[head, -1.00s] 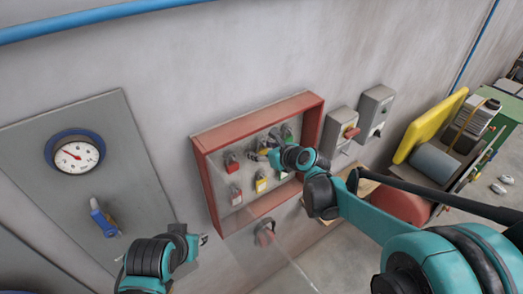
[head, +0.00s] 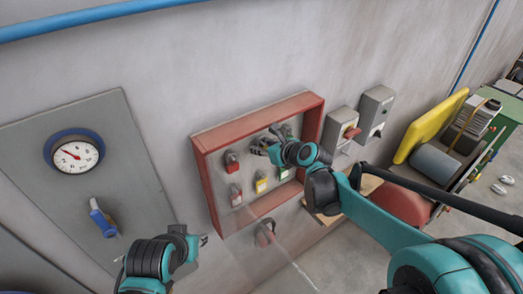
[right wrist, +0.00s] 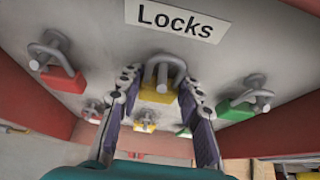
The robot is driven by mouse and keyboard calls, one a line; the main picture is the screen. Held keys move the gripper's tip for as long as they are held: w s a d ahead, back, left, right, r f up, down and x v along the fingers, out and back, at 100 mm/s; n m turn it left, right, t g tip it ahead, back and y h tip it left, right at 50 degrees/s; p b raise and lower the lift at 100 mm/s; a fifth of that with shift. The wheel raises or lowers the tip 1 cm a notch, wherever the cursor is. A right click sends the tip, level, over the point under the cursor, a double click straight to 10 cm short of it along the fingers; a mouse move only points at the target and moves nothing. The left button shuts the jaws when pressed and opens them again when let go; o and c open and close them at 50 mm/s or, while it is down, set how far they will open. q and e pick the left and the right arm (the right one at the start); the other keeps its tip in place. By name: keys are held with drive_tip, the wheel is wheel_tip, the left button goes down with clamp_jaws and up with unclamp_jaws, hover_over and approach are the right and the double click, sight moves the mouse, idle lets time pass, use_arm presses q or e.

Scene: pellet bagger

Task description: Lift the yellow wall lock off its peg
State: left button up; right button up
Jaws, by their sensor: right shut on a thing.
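The upper yellow wall lock (right wrist: 157,92) hangs below the "Locks" label in the right wrist view, its grey shackle around or just at its peg; I cannot tell whether it is clear of the peg. My right gripper (right wrist: 156,96) has one finger on each side of the lock's body and is shut on it. In the head view, the right gripper (head: 266,146) is at the upper part of the red lock box (head: 208,190) and hides this lock. My left gripper (head: 202,240) is low, left of the box; its jaw opening is unclear.
A red lock (right wrist: 62,78) and a green lock (right wrist: 238,110) hang on either side. A lower yellow lock (head: 261,184) and a lower red lock (head: 236,195) hang beneath. Grey switch boxes (head: 372,112) are right of the box. The box's rim projects around the locks.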

drive_tip(key=s+d+r+b, duration=0.1)
drive_tip(key=s+d, duration=0.9)
drive_tip(key=s, duration=0.4)
drive_tip(key=shift+s+d, duration=0.25)
drive_tip(key=shift+s+d, duration=0.1)
drive_tip(key=shift+s+d+p, duration=0.5)
drive_tip(key=shift+s+d, duration=0.45)
drive_tip(key=shift+s, duration=0.35)
drive_tip(key=shift+s+d+p, duration=0.55)
drive_tip(key=shift+s+d, duration=0.4)
drive_tip(key=shift+s, duration=0.4)
drive_tip(key=shift+s+d+p, duration=0.5)
drive_tip(key=shift+s+d, duration=0.45)
drive_tip(key=shift+s, duration=0.35)
drive_tip(key=shift+f, duration=0.15)
drive_tip(key=w+f+m+h+b, duration=0.1)
drive_tip(key=w+f+b, duration=0.3)
drive_tip(key=f+b, duration=0.7)
drive_tip(key=w+d+f+m+t+h+b, duration=0.1)
drive_tip(key=w+f+b, duration=0.3)
drive_tip(key=f+b, duration=0.7)
drive_tip(key=w+f+m+h+b, duration=0.1)
drive_tip(key=w+f+b, duration=0.3)
drive_tip(key=f+b, duration=0.7)
drive_tip(key=shift+w+d+f+m+t+h, duration=0.1)
drive_tip(key=shift+d+f+m+t+h, duration=0.1)
drive_tip(key=shift+f, duration=1.05)
drive_tip(key=shift+d+f+m+t+h, duration=0.1)
drive_tip(key=shift+d+f+m+t, duration=0.1)
drive_tip(key=shift+f, duration=1)
